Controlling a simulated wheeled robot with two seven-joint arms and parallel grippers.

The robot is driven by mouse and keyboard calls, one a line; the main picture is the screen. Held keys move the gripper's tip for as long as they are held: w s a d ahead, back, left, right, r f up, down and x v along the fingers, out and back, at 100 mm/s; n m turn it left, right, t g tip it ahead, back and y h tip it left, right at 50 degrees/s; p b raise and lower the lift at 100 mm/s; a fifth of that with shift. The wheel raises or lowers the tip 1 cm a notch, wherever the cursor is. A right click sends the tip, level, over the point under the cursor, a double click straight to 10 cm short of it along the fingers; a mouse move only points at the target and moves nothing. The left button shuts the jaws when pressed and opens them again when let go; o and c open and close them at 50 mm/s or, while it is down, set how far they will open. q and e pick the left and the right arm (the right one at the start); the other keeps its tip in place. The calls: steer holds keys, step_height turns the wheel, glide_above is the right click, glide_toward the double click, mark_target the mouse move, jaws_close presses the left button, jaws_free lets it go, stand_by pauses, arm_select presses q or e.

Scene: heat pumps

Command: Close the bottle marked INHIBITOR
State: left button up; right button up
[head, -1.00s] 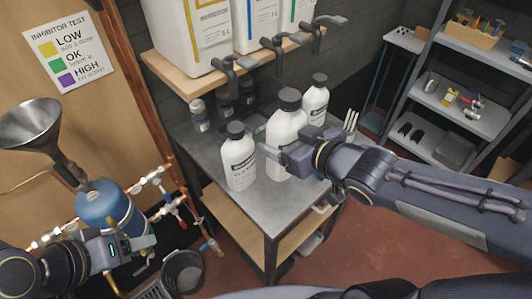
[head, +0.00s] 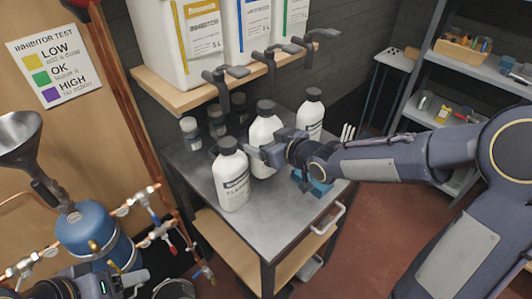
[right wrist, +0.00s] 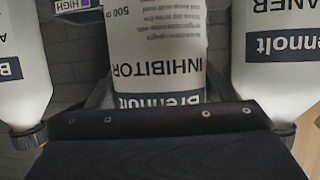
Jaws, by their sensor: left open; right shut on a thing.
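The white INHIBITOR bottle (head: 262,135) is the middle one of three on the metal worktop, upright, with a black cap (head: 266,107) on top. My right gripper (head: 268,154) is shut around its body from the right. In the right wrist view the INHIBITOR label (right wrist: 158,65) appears upside down between the fingers; the cap is hidden there. I cannot tell how tight the cap is. My left gripper (head: 126,284) is open and empty at the lower left, well away from the bottles.
A capped CLEANER bottle (head: 232,178) stands just left, another capped bottle (head: 311,115) just right behind. Small jars (head: 191,133) line the back. Above is a wooden shelf (head: 180,94) with large canisters (head: 185,35) and hanging taps. A blue vessel (head: 88,232) with pipes stands left. The worktop's front is clear.

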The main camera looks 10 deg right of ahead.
steer(key=shift+f, duration=0.1)
steer(key=shift+w+f, duration=0.15)
steer(key=shift+f, duration=0.75)
steer(key=shift+w+f, duration=0.15)
steer(key=shift+f, duration=0.75)
steer(key=shift+f+b, duration=0.25)
steer(key=shift+b, duration=0.25)
steer(key=o, duration=1.9)
steer(key=shift+r, duration=0.1)
